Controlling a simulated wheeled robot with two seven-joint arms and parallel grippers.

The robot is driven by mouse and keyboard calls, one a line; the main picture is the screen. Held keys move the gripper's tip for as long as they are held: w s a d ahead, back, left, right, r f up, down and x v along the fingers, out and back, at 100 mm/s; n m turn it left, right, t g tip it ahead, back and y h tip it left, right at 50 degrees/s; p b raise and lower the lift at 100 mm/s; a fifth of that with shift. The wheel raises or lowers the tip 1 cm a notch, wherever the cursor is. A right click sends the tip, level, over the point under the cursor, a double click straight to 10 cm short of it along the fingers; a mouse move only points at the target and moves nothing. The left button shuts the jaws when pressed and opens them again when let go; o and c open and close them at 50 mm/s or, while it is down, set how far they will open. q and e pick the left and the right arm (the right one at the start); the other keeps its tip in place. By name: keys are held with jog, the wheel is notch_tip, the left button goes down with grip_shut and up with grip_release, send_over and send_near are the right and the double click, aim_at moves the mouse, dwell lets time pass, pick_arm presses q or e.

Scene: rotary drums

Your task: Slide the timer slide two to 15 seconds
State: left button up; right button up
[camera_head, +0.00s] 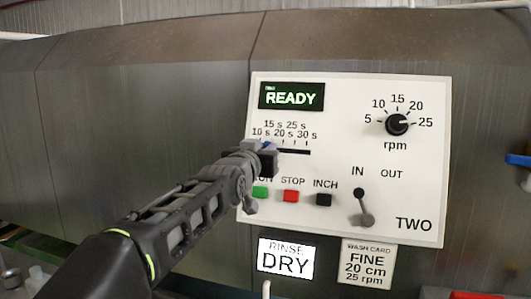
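The timer slide's dark slot (296,152) runs across the white panel marked TWO, under a scale from 10 s to 30 s. A small blue piece (268,146), apparently the slide's knob, shows at the slot's left part, near the 10 s and 15 s marks. My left gripper (265,158) is at that spot and hides most of the knob and the slot's left end. Whether its fingers are closed on the knob cannot be seen. My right gripper is out of view.
The panel (420,170) also has a READY display (291,96), an rpm dial (397,124), green (260,192), red (291,196) and black (324,199) buttons, and an IN/OUT lever (363,207).

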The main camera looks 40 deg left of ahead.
pick_arm(q)
jog(key=o, duration=0.4)
jog(key=b+v, duration=0.3)
jog(key=v, duration=0.4)
jog(key=shift+s+d+b, duration=0.15)
jog(key=shift+s+b, duration=0.25)
dwell(0.3)
